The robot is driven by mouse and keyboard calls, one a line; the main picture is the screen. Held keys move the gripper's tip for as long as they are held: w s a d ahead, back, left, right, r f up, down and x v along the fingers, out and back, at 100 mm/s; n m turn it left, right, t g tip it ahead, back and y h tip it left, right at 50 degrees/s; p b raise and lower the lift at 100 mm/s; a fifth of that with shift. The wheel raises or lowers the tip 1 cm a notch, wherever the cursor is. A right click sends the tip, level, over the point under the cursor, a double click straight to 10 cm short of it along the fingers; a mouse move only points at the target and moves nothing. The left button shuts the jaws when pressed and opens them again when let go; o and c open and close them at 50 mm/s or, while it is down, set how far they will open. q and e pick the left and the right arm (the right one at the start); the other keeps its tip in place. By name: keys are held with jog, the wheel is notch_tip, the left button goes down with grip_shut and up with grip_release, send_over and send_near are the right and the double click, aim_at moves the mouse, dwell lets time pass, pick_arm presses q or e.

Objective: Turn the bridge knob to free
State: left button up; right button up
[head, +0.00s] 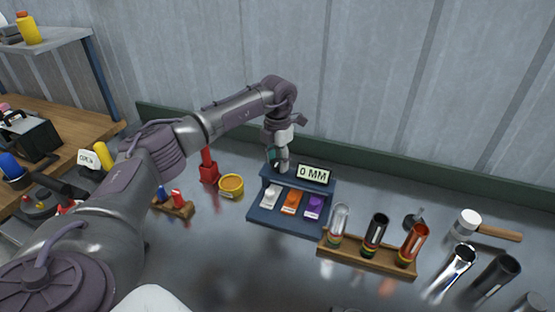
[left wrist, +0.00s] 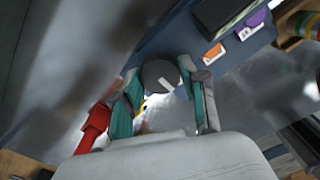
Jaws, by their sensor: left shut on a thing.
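The blue stand (head: 257,217) stands on the grey bench and carries a display (head: 313,174) reading "0 MM". My left gripper (head: 277,163) reaches down at the stand's upper left corner, left of the display. In the left wrist view a dark, faceted round knob (left wrist: 158,74) with a pale pointer mark sits between the teal fingers of my left gripper (left wrist: 163,92), which is shut on it. In the head view the gripper hides most of the knob. I cannot read any label around it. My right gripper is not in view.
White, orange (head: 291,202) and purple tagged pieces lie on the stand's lower shelf. A wooden rack (head: 365,252) with several tubes stands to the right. A yellow tub (head: 231,185) and a red tool (head: 208,168) stand left. A mallet (head: 487,226) lies far right.

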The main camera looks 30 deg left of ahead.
aim_at(278, 162)
pick_arm(q)
jog(key=shift+r, duration=0.1)
dwell(0.4)
jog(key=o, duration=1.1)
jog(key=shift+o, duration=0.2)
notch_tip(278, 162, up, 12)
